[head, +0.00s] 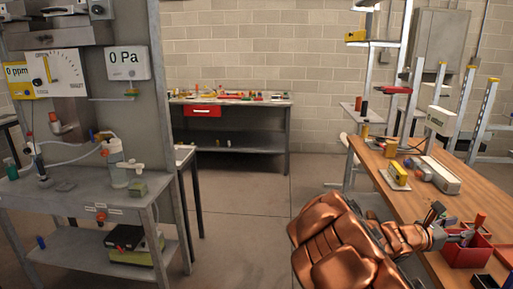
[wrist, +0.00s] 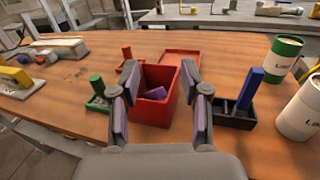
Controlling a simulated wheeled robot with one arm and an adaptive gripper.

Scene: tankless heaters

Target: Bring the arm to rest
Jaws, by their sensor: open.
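My gripper (wrist: 160,112) is open in the wrist view. Its two fingers stand apart, with a red box (wrist: 150,110) beyond and between them. A small purple piece (wrist: 156,92) lies inside the box, and nothing is held between the fingers. In the head view my copper-coloured arm reaches right over the wooden table (head: 375,158). There my gripper (head: 459,236) is at the red box (head: 468,251), and the exact gap between them is hard to tell.
A blue block (wrist: 250,88) in a dark tray and two labelled cans (wrist: 285,58) are right. The floor (head: 240,195) between the table and the grey heater bench (head: 75,190) is clear.

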